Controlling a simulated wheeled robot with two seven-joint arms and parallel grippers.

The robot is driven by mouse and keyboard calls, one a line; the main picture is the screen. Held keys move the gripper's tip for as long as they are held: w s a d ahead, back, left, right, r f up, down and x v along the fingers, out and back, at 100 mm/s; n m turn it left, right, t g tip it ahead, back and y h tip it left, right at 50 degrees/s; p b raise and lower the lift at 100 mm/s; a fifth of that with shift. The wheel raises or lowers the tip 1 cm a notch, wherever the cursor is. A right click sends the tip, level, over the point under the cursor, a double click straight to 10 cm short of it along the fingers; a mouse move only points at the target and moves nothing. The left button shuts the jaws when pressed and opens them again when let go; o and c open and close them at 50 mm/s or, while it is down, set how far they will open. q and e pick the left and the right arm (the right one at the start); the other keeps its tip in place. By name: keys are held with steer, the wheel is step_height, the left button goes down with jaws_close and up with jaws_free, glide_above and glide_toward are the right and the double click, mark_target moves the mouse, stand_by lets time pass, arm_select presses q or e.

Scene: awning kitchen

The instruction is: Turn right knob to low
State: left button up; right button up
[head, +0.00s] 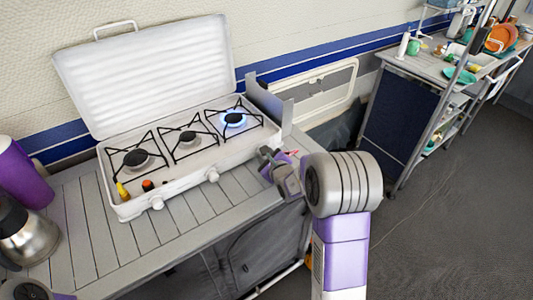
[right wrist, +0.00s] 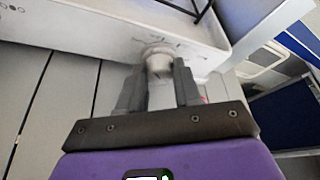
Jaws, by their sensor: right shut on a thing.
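The white camping stove (head: 185,183) stands on the slatted table with its lid up. Its right burner (head: 234,118) has a blue flame. My right gripper (head: 268,157) is at the stove's front right corner and hides the right knob in the head view. In the right wrist view the right knob (right wrist: 158,63) sits between the two fingers of my right gripper (right wrist: 158,82), which is shut on it. The knob's setting cannot be read. The middle knob (head: 213,174) and left knob (head: 157,203) are free. My left gripper is out of view.
A grey side panel (head: 265,100) rises right of the stove. A shelf cart (head: 395,125) with dishes stands further right. The table (head: 190,215) in front of the stove is clear.

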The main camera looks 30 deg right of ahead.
steer(key=shift+n+h+p, duration=0.4)
steer(key=shift+n, duration=0.1)
stand_by(0.3)
steer(key=o, duration=1)
steer(key=shift+o, duration=0.2)
steer(key=p+v, duration=0.2)
steer(key=v, duration=0.4)
steer(key=shift+s, duration=0.1)
steer(key=shift+s+a+r+p, duration=0.15)
steer(key=shift+s+p, duration=0.15)
steer(key=shift+s, duration=0.35)
